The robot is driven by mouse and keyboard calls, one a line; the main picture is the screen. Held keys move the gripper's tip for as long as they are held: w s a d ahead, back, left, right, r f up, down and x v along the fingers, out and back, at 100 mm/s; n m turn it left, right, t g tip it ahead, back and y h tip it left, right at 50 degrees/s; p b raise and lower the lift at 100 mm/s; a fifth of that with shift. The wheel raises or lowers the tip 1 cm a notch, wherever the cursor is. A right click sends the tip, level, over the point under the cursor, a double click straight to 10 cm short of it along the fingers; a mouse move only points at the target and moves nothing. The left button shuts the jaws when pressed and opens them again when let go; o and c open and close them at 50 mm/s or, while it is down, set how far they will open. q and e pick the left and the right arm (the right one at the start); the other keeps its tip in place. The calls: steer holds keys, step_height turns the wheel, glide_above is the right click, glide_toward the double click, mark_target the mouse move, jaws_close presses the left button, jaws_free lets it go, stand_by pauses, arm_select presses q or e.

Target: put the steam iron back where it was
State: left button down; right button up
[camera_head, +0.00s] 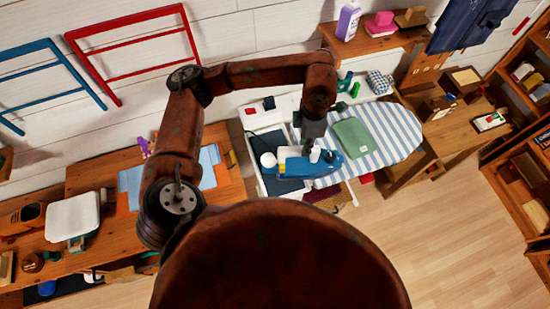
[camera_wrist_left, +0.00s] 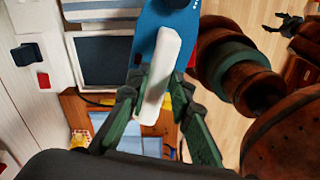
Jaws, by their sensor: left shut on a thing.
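The steam iron is blue with a white handle. In the head view the iron (camera_head: 328,167) is over the left end of the striped ironing board (camera_head: 392,137), beside a dark pad in a white frame (camera_head: 284,187). My left gripper (camera_head: 312,148) comes down on it from above. In the left wrist view my left gripper (camera_wrist_left: 152,92) is shut on the white handle of the iron (camera_wrist_left: 165,28). I cannot tell whether its base touches anything. The dark panel (camera_wrist_left: 104,60) shows left of it. My right gripper (camera_wrist_left: 285,23) is small and dark in the left wrist view.
A folded green cloth (camera_head: 352,138) lies on the board, right of the iron. A wooden desk (camera_head: 95,178) with a blue sheet (camera_head: 130,182) stands left. A shelf with a purple bottle (camera_head: 348,20) is at the back. The floor (camera_head: 440,235) is clear at lower right.

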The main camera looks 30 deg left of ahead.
arm_select(q)
steer(key=s+d+r+n+p, duration=0.2)
steer(key=n, duration=0.9)
steer(key=s+d+r+n+p, duration=0.1)
steer(key=d+n, duration=0.1)
steer(key=n, duration=0.8)
steer(key=w+a+f+p, duration=0.1)
steer(key=a+f, duration=0.1)
steer(key=a, duration=0.2)
steer(key=a+f+p, duration=0.1)
steer(key=a+f, duration=0.2)
steer(key=a, duration=0.1)
steer(key=w+a+f+p, duration=0.1)
steer(key=a+f, duration=0.2)
steer(key=a, duration=0.1)
steer(key=shift+w+a+f, duration=0.1)
steer(key=shift+w+a, duration=0.15)
steer(key=shift+w, duration=0.1)
steer(key=f, duration=0.2)
steer(key=a+f+p, duration=0.1)
steer(key=f, duration=0.1)
steer(key=shift+w+f, duration=0.15)
steer(key=shift+f, duration=0.25)
